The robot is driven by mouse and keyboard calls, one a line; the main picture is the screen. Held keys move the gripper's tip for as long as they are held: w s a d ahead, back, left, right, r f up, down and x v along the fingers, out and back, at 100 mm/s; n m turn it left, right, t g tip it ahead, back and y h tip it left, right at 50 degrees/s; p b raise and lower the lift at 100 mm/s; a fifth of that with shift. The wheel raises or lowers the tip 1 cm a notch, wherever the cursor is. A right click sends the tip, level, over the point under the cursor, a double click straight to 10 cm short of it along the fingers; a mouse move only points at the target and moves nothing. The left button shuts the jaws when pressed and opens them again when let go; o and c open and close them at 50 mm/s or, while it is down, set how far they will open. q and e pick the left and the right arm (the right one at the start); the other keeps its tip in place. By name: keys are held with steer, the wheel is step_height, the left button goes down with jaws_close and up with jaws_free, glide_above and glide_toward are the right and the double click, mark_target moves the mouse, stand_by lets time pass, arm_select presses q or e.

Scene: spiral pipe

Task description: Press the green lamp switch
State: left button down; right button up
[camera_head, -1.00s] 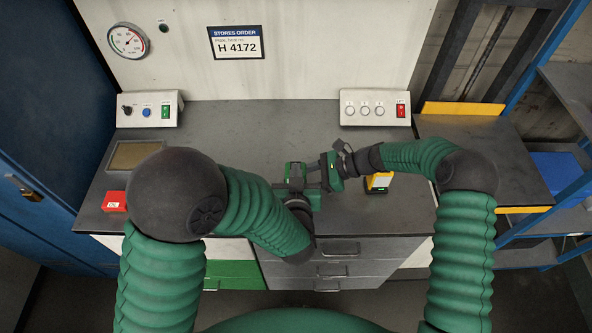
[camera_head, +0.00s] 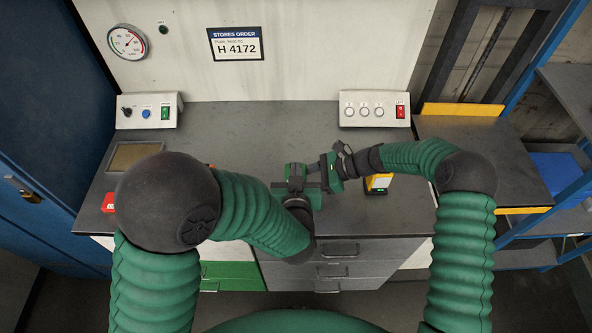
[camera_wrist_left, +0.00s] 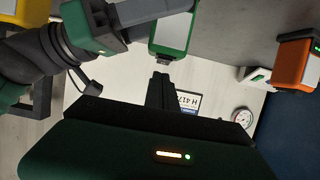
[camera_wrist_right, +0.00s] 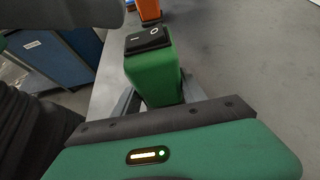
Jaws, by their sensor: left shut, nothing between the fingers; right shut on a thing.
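The green lamp is a small green box with a white panel on one side (camera_wrist_left: 173,35). My right gripper (camera_wrist_right: 155,95) is shut on it and holds it above the bench. In the right wrist view, a black rocker switch (camera_wrist_right: 148,38) sits on the lamp's end. My left gripper (camera_wrist_left: 160,88) is shut and empty, its fingertips just short of the lamp's switch end in the left wrist view. I cannot tell whether they touch. In the head view the lamp (camera_head: 296,172) is small and close to my left gripper, whose fingertips are hard to make out.
A yellow lamp (camera_head: 378,183) stands on the bench beside my right arm. An orange lamp (camera_wrist_left: 298,63) stands left of the grippers, mostly behind my left arm in the head view. Switch panels (camera_head: 150,110) and (camera_head: 375,110) stand at the back. The bench middle is clear.

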arm_select(q)
step_height(320, 180, up, 10)
stand_by(0.5)
arm_select(e)
steer(key=o, duration=1)
steer(key=shift+o, duration=0.2)
